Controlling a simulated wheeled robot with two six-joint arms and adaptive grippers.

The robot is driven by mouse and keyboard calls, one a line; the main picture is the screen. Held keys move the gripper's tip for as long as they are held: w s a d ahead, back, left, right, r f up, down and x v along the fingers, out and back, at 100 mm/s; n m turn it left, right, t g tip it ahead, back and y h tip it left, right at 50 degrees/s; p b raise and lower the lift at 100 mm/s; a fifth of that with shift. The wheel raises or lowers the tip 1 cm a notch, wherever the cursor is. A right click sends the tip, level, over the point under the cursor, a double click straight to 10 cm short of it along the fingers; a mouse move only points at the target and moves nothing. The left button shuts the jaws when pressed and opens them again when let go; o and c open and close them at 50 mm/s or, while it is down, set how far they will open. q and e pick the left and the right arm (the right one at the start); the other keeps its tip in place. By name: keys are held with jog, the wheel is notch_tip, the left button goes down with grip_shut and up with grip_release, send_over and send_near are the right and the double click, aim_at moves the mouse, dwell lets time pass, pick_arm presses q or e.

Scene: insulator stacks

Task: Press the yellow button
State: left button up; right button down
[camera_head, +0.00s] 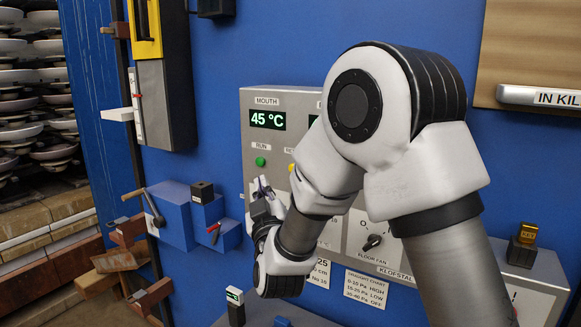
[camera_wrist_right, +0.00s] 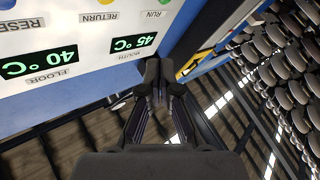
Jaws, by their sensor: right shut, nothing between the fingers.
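The yellow button (camera_head: 291,168) sits on the grey control panel (camera_head: 253,105), partly hidden behind my right arm in the head view. In the right wrist view it shows at the top edge (camera_wrist_right: 106,2), cut off, beside the upside-down RETURN label. My right gripper (camera_head: 262,184) is shut and empty, in front of the panel, below and left of the yellow button in the head view. Its fingertips (camera_wrist_right: 161,70) are together in the wrist view. I cannot tell whether they touch the panel. My left gripper is not in view.
A green button (camera_head: 260,161) under the RUN label is left of the yellow one. A 45 °C display (camera_head: 268,120) is above. A floor fan knob (camera_head: 373,242) is lower right. Blue boxes (camera_head: 172,216) with a lever stick out at left. Shelves of stacked insulators (camera_head: 22,105) stand far left.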

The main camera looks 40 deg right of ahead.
jog(key=shift+s+a+r, duration=0.1)
jog(key=shift+s, duration=0.1)
jog(key=shift+w, duration=0.1)
jog(key=shift+w+d+p, duration=0.25)
jog(key=shift+w+d, duration=0.3)
jog(key=shift+d, duration=0.8)
jog(key=shift+w+d+p, duration=0.3)
jog(key=shift+w+d, duration=0.3)
jog(key=shift+d, duration=0.8)
jog(key=shift+w+d+p, duration=0.25)
jog(key=shift+w+d, duration=0.3)
jog(key=shift+d, duration=0.8)
jog(key=shift+w+d, duration=0.15)
jog(key=shift+d, duration=0.25)
